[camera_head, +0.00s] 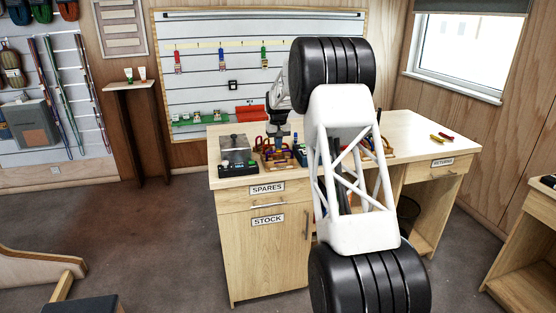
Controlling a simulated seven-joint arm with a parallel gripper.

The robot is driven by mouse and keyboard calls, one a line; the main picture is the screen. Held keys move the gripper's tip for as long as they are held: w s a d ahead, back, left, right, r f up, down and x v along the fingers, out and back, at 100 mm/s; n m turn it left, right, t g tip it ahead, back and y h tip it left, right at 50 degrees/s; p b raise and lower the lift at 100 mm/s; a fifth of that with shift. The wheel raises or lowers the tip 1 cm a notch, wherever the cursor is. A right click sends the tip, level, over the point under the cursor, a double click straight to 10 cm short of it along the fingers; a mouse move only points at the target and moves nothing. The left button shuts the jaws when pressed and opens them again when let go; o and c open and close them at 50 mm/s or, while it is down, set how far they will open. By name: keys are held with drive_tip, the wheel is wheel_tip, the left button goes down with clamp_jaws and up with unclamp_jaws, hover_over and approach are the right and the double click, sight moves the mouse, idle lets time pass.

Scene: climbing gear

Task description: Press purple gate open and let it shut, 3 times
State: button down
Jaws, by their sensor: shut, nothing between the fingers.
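My gripper (279,137) is small and dark in the head view. It points down over the left part of the desk, just above a wooden tray (266,165) of small coloured gear. It looks shut, with nothing seen between its fingers. Orange, blue and dark pieces lie crowded in and around the tray. I cannot pick out the purple gate among them; it is too small or hidden near the fingertips. I cannot tell whether my gripper touches any piece.
A grey and black device (238,155) stands left of the tray. My own arm hides the desk's middle. The desk (415,130) is mostly clear at right, with red and yellow pieces (441,137). A red bin (251,112) and a green tray (196,120) are behind at the wall.

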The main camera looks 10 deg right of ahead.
drive_tip(key=shift+r, duration=2.6)
drive_tip(key=shift+r, duration=0.1)
drive_tip(key=shift+r, duration=1.35)
drive_tip(key=shift+f, duration=3.3)
